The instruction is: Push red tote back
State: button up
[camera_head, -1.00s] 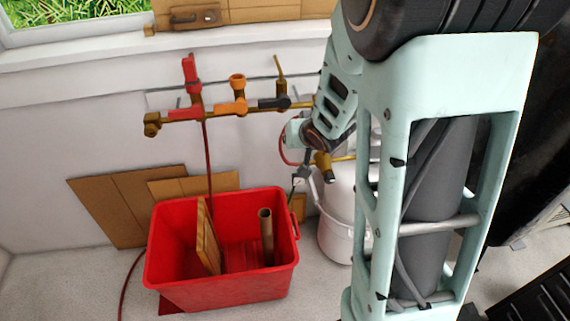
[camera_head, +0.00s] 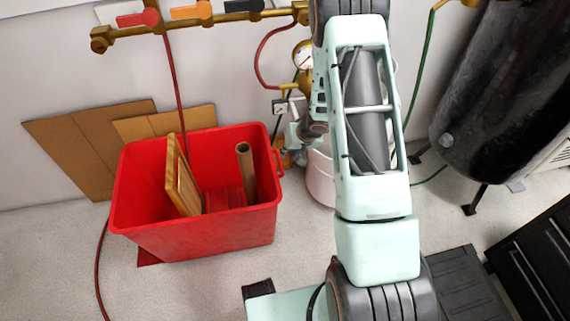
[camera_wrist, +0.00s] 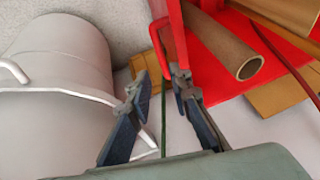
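The red tote (camera_head: 205,232) stands on the floor in the head view, left of my arm. It holds a wooden board (camera_head: 182,180) and a brown tube (camera_head: 246,172), both leaning. A looped handle (camera_head: 280,163) is on its right side. My gripper (camera_wrist: 160,82) is open, its two fingers apart. In the wrist view the tote's red handle (camera_wrist: 158,38) is just beyond the fingertips, nearest the right finger. I cannot tell whether they touch. The tube (camera_wrist: 235,55) also shows there. In the head view my gripper is partly hidden by my arm, near the tote's right side.
A white cylinder (camera_wrist: 60,65) is close to the left finger. Cardboard sheets (camera_head: 85,140) lean on the wall behind the tote. A red hose (camera_head: 101,270) runs along its left. A dark tank (camera_head: 490,90) stands at right. Floor (camera_head: 60,250) at front left is clear.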

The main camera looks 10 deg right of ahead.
aim_at(280, 162)
jog(key=b+x, duration=0.4)
jog(key=x, duration=0.6)
jog(key=shift+f+b, duration=0.2)
jog(key=shift+b, duration=0.15)
grip_shut()
